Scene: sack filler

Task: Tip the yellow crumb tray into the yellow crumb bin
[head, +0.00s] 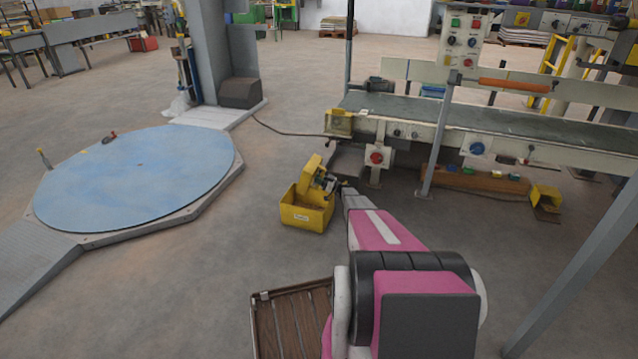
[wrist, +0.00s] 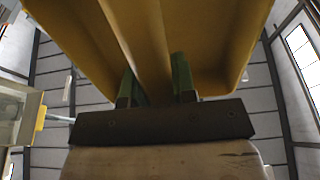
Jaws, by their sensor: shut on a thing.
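The yellow crumb bin (head: 306,215) stands on the floor in front of the conveyor, with a white label on its front. The yellow crumb tray (head: 312,174) is tilted steeply above the bin, at its back edge. My gripper (head: 333,184) is at the tray's right side in the head view. In the wrist view the tray (wrist: 215,40) fills the top of the picture. The two green fingers of my gripper (wrist: 155,88) are closed on a ridge of the tray. The inside of the bin is mostly hidden, and I cannot tell whether crumbs are in it.
The conveyor frame (head: 500,130) with its posts stands behind and right of the bin. A round blue turntable (head: 140,175) lies to the left. Another small yellow box (head: 545,198) is on the floor at the right. The floor left of the bin is clear.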

